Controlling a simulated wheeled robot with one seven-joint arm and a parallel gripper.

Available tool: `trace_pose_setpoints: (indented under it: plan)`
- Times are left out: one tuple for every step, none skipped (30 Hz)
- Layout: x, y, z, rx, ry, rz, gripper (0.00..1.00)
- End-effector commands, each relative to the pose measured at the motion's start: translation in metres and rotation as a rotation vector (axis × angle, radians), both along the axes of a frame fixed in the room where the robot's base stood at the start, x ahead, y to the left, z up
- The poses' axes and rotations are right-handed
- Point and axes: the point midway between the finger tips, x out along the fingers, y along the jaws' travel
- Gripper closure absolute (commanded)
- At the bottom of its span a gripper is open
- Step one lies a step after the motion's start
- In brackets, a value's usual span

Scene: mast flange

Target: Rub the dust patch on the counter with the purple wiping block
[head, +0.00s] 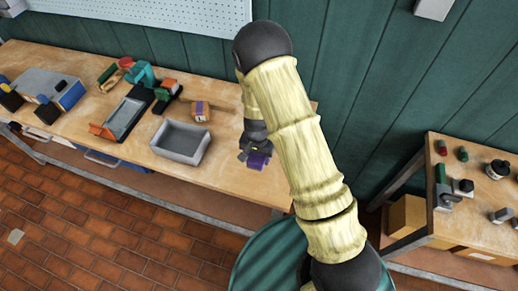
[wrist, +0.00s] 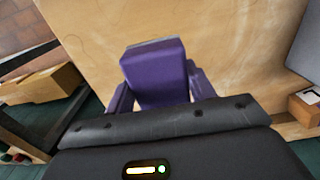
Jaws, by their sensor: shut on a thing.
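The purple wiping block (head: 257,160) is in my gripper (head: 254,153), near the right end of the wooden counter (head: 225,178). In the wrist view the block (wrist: 157,75) sits between the two purple-looking fingers, with a grey strip along its far edge. My gripper (wrist: 160,92) is shut on it. The counter's bare wood (wrist: 235,45) lies beyond the block; I cannot tell whether the block touches it. I cannot make out the dust patch in either view; my arm and the block hide part of the counter.
A grey open tray (head: 176,156) stands left of my gripper, with a small orange and purple box (head: 201,112) behind it. Several tools and a blue-grey box (head: 55,88) fill the left counter. A second bench (head: 470,215) stands right across a gap.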

Motion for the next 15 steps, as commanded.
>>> trace_pose_setpoints:
  plan:
    - [0.001,-0.001,0.009,0.000,-0.001,-0.003,0.79]
    - [0.001,-0.002,0.012,0.000,-0.001,-0.005,0.79]
    - [0.001,-0.004,0.015,0.001,-0.001,-0.008,0.79]
    - [0.001,-0.005,0.018,0.001,-0.001,-0.010,0.79]
    - [0.002,-0.005,0.021,0.001,-0.001,-0.011,0.79]
    - [0.002,-0.006,0.024,0.000,-0.001,-0.013,0.79]
    - [0.002,-0.006,0.025,0.000,0.000,-0.014,0.79]
    - [0.002,-0.007,0.027,0.000,0.000,-0.015,0.79]
    - [0.002,-0.007,0.028,0.000,0.000,-0.015,0.79]
    - [0.002,-0.007,0.029,0.000,0.000,-0.015,0.79]
    - [0.002,-0.007,0.030,0.000,0.000,-0.015,0.79]
    - [0.002,-0.007,0.030,0.000,0.000,-0.015,0.79]
    - [0.002,-0.007,0.030,0.000,0.000,-0.015,0.79]
    - [0.002,-0.007,0.030,0.000,0.000,-0.015,0.79]
    - [0.002,-0.007,0.030,0.000,0.000,-0.014,0.79]
